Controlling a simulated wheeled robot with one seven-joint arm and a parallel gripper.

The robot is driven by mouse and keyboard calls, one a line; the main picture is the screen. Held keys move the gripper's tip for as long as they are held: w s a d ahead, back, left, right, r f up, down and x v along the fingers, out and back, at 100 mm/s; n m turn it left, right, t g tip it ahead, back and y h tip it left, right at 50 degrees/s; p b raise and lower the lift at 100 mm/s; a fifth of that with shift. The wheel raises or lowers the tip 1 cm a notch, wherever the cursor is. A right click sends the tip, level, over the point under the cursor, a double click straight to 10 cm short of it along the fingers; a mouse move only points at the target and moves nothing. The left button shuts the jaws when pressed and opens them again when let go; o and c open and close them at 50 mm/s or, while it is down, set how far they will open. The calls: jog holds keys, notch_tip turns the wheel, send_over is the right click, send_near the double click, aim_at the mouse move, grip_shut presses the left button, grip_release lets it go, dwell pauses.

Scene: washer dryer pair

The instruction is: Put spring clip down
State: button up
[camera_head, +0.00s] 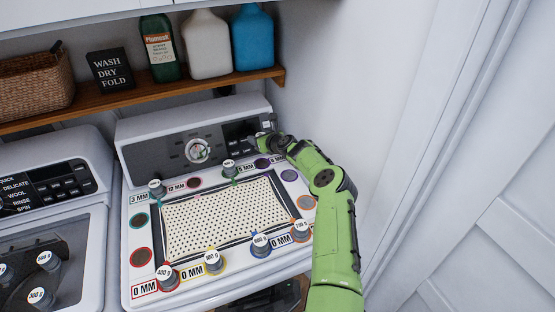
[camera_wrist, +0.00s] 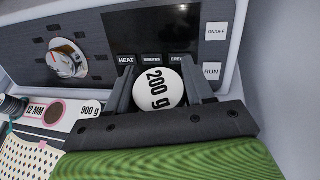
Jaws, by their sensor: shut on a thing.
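My gripper (camera_head: 268,138) is at the back right of the right-hand machine, by its control panel. In the wrist view, its two fingers (camera_wrist: 160,92) are shut around a round white-topped weight (camera_wrist: 157,88) marked 200 g. The weight's lower part is hidden by the gripper body. I cannot make out a spring clip as such in either view. Whether the held weight touches the machine's top cannot be told.
The board with a dotted sheet (camera_head: 170,236) lies on the machine (camera_head: 127,285). Several weights stand around it, including a 400 g one (camera_head: 166,276) and a yellow-ringed one (camera_head: 213,263). Empty colored circles (camera_head: 139,257) lie between them. A wooden shelf (camera_head: 130,97) hangs behind; a white wall (camera_head: 335,60) is right.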

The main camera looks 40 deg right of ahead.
aim_at(260, 161)
jog(key=f, duration=0.8)
jog(key=shift+a+f, duration=0.2)
jog(key=shift+f, duration=0.2)
jog(key=shift+f+b, duration=0.2)
jog(key=shift+b, duration=0.25)
jog(key=o, duration=1.1)
jog(key=shift+r, duration=0.2)
